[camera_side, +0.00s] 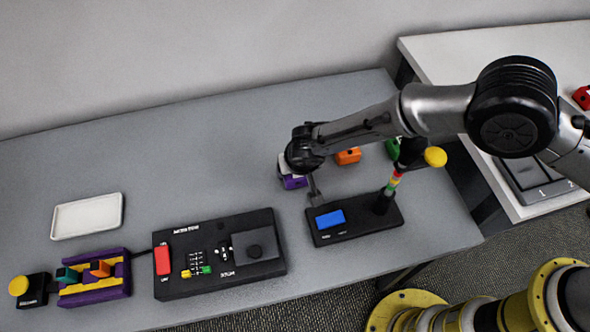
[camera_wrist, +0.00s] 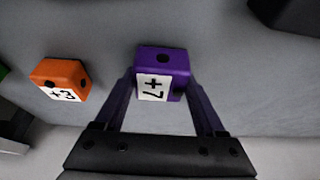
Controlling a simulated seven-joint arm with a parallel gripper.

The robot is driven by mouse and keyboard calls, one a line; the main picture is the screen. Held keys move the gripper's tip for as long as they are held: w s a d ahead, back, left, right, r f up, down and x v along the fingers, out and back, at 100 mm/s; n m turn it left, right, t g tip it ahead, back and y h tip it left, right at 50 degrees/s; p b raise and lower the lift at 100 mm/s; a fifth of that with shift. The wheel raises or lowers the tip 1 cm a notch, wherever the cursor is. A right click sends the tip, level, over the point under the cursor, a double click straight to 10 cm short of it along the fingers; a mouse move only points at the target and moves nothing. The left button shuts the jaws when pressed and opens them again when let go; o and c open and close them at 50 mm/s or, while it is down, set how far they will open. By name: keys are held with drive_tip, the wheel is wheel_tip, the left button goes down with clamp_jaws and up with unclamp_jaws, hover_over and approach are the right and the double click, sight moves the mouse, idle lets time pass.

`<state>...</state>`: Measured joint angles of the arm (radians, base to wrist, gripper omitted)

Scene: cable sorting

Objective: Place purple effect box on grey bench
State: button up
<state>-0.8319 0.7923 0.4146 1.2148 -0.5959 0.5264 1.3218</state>
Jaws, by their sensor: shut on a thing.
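The purple effect box (camera_wrist: 163,60) has a white label reading "+7" and a dark round hole in its top. In the wrist view it sits between the fingertips of my gripper (camera_wrist: 160,88), which is shut on it. In the side view the purple box (camera_side: 294,183) shows below and left of my gripper (camera_side: 304,178), which partly hides it. It is at or close above the grey bench (camera_side: 200,130); I cannot tell whether it touches.
An orange "+3" box (camera_wrist: 62,78) stands left of the purple box in the wrist view. In the side view, a black stand with a blue panel (camera_side: 330,219) is close in front of my gripper. A black console (camera_side: 215,275) and white tray (camera_side: 88,216) lie left. The bench's back middle is clear.

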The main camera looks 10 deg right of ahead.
drive_tip(key=shift+f, duration=0.3)
drive_tip(key=shift+f, duration=0.15)
drive_tip(key=o, duration=1.5)
